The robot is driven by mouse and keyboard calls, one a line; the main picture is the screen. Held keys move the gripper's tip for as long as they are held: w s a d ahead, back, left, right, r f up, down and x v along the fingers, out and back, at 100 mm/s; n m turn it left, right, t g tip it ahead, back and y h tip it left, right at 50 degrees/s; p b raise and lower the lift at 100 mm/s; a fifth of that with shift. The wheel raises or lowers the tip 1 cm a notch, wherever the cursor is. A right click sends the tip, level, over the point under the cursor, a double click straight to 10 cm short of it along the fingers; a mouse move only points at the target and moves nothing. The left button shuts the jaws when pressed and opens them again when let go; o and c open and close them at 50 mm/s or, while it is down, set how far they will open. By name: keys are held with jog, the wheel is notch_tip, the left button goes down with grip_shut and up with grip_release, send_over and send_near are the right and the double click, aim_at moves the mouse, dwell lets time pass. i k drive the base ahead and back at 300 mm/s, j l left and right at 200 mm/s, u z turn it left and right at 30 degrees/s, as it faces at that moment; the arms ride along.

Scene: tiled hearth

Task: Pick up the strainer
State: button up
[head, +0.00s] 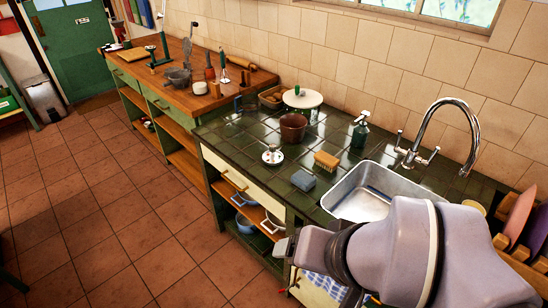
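No strainer can be picked out with certainty. A small pale round piece with an upright knob (272,155) sits on the dark tiled counter and may be a sink strainer. A grey bowl-like vessel (178,77) stands on the wooden worktop farther back; its details are too small to tell. My arm enters at the lower right, in front of the sink. Its end, with my gripper (284,248), is at the front edge of the counter, apart from both pieces. The fingers are too small and partly hidden to show whether they are open.
On the tiled counter (232,136) are a blue-grey sponge (303,180), a brush (326,161), a brown pot (293,127) and a soap bottle (360,132). The sink (358,195) and tall tap (432,120) are at right, with a plate rack (515,250) beside them. The tiled floor (120,215) is clear.

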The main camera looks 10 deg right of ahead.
aim_at(272, 156)
jog(key=i+j, duration=0.3)
jog(key=j, duration=0.15)
jog(key=i+j, duration=0.35)
jog(key=i+j+z, duration=0.1)
jog(key=i+j, duration=0.2)
jog(key=j, duration=0.25)
jog(key=i+j, duration=0.3)
jog(key=j, duration=0.15)
